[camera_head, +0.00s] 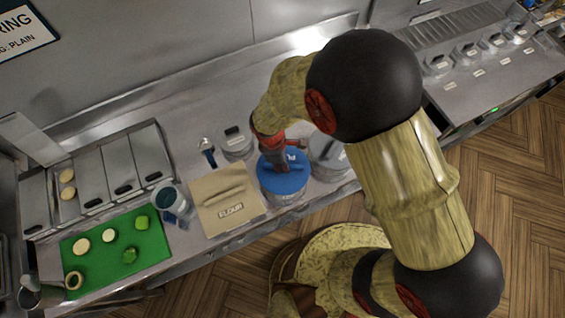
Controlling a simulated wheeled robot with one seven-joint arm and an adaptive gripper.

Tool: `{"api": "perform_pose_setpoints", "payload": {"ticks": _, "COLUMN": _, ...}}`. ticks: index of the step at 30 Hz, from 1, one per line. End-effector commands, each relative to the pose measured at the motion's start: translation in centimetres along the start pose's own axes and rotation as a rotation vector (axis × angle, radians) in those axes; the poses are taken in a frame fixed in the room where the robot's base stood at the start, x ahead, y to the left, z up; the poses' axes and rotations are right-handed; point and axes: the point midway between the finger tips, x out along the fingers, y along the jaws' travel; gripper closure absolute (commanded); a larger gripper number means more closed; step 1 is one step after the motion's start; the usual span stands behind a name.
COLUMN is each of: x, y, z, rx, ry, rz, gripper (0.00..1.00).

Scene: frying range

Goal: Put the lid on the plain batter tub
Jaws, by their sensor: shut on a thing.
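My gripper (280,160) reaches down over a round blue lid (284,182) with a white mark on it. It is shut on the lid, apparently at the handle, but the fingertips are partly hidden by my wrist. The lid lies over a pale tub (283,199) near the front edge of the counter. From this angle I cannot tell whether the lid is seated or held slightly above the rim. The tub's label is too small to read.
A greyish tub (329,172) stands close on the right, partly behind my arm. A black-handled container (236,150) stands behind left. Steel bins (92,180) stand farther left.

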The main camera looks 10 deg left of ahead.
Motion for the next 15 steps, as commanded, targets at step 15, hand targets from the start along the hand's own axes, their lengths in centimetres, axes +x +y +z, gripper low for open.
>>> {"api": "perform_pose_setpoints", "payload": {"ticks": 15, "x": 0.13, "y": 0.03, "z": -0.04, "rx": 0.000, "ry": 0.000, "rz": 0.001, "gripper": 0.77}}
